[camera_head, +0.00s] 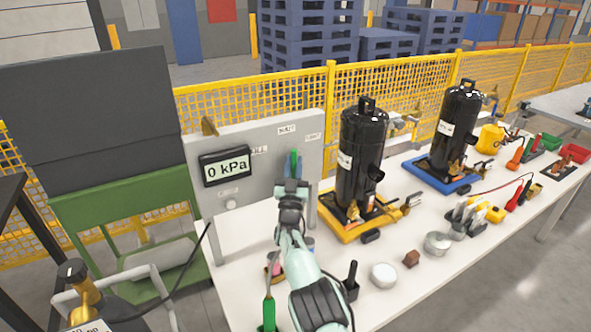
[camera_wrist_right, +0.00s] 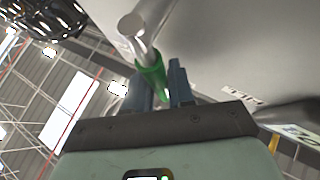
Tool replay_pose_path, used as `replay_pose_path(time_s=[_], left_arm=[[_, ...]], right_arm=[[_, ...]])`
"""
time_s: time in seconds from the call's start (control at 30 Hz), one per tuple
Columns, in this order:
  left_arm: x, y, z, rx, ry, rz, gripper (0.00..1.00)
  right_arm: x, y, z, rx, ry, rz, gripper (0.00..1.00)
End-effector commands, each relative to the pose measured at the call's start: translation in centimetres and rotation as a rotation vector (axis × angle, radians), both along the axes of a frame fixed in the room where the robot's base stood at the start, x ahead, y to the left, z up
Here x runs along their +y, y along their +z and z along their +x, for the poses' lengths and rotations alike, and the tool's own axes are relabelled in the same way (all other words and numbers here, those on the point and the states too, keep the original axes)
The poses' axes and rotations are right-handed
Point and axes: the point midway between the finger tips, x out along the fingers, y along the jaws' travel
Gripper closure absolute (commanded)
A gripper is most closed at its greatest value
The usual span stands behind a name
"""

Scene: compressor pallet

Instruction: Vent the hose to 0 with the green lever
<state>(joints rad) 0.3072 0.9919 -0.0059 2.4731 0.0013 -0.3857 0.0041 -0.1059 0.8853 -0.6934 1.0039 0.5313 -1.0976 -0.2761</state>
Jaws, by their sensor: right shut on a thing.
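The grey gauge panel (camera_head: 258,140) stands at the near left end of the white table. Its display (camera_head: 225,167) reads 0 kPa. The green lever (camera_head: 293,157) is on the right part of the panel, its handle pointing up in the head view. My right gripper (camera_head: 292,172) is at the lever and shut on it. In the right wrist view the green handle (camera_wrist_right: 151,76) lies between the two fingers (camera_wrist_right: 163,88), with a metal stem (camera_wrist_right: 134,30) running to the panel. My fingers partly hide the lever's lower part. My left gripper is out of view.
Two black compressors (camera_head: 360,155) stand on yellow and blue trays to the right of the panel. Cups, tools and a green-handled screwdriver (camera_head: 268,312) sit near my right arm. A yellow mesh fence (camera_head: 405,95) runs behind the table.

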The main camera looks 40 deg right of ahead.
Motion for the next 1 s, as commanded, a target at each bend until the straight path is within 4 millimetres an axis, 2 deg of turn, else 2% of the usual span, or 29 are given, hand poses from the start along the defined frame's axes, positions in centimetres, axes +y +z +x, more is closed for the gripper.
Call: replay_pose_path(time_s=[0.37, 0.4, 0.77, 1.0], left_arm=[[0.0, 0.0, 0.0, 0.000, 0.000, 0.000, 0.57], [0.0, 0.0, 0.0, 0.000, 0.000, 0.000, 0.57], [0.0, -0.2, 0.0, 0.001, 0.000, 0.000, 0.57], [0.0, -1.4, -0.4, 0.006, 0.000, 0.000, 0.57]], right_arm=[[0.0, 0.4, 0.0, -0.005, 0.000, -0.007, 1.00], [0.0, 0.4, 0.0, -0.005, 0.000, -0.006, 0.71], [0.2, 0.0, -0.2, -0.001, 0.000, -0.003, 0.71], [1.6, -1.8, -1.9, 0.002, 0.001, -0.001, 0.71]])
